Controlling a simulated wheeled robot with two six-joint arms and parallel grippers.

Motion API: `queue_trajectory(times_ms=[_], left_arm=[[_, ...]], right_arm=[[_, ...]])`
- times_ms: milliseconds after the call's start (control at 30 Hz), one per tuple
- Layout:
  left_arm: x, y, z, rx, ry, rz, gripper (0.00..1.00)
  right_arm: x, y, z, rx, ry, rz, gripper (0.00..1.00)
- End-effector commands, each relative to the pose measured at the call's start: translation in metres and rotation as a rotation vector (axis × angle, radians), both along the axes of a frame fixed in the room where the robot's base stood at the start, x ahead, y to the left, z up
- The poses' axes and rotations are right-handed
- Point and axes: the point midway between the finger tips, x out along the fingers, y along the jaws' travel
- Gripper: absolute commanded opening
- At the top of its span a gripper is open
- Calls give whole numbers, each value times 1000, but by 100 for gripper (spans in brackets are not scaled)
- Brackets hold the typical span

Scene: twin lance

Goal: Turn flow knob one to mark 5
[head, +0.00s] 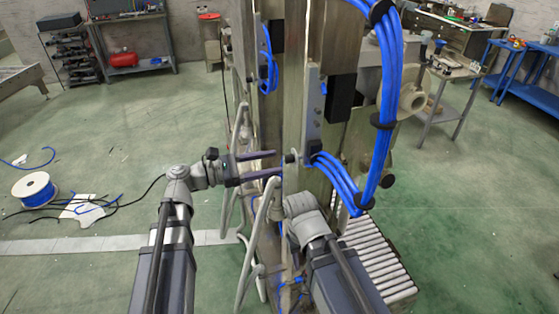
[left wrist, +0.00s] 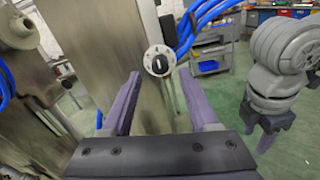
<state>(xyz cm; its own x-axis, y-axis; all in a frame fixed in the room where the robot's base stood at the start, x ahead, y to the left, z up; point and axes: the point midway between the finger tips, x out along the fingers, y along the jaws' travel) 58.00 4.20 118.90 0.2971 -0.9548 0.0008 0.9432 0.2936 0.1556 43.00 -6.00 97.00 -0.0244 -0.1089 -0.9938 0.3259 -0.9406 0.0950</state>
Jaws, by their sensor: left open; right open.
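A round pale dial with a black knob at its centre (left wrist: 159,61) sits on the metal machine. The small dark knob (head: 290,158) also shows in the head view, just right of my left gripper (head: 277,163). My left gripper is open and empty. In the left wrist view its two purple fingers (left wrist: 159,76) point at the dial, which appears between and beyond their tips. Contact is not seen. Dial marks are too small to read. My right gripper (left wrist: 268,125) is partly visible at the right of the left wrist view, apart from the dial; the head view hides it.
Thick blue hoses (head: 391,75) loop beside the machine column (head: 310,115). Pale bent bars (head: 258,225) stand in front of it. A roller conveyor (head: 380,262) lies low at the right. A blue cable spool (head: 35,189) lies on the open floor at left.

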Motion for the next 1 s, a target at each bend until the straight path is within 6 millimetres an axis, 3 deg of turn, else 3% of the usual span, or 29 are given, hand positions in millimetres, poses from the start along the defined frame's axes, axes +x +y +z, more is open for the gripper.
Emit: queue_trajectory(times_ms=[233, 600, 1000], left_arm=[[8, -25, 0, 0, -1, -1, 61], [9, -30, 0, 1, -1, 0, 61], [9, -29, 0, 1, -1, 0, 16]], right_arm=[[0, 0, 0, 0, 0, 0, 50], [0, 0, 0, 0, 0, 0, 50], [0, 0, 0, 0, 0, 0, 50]])
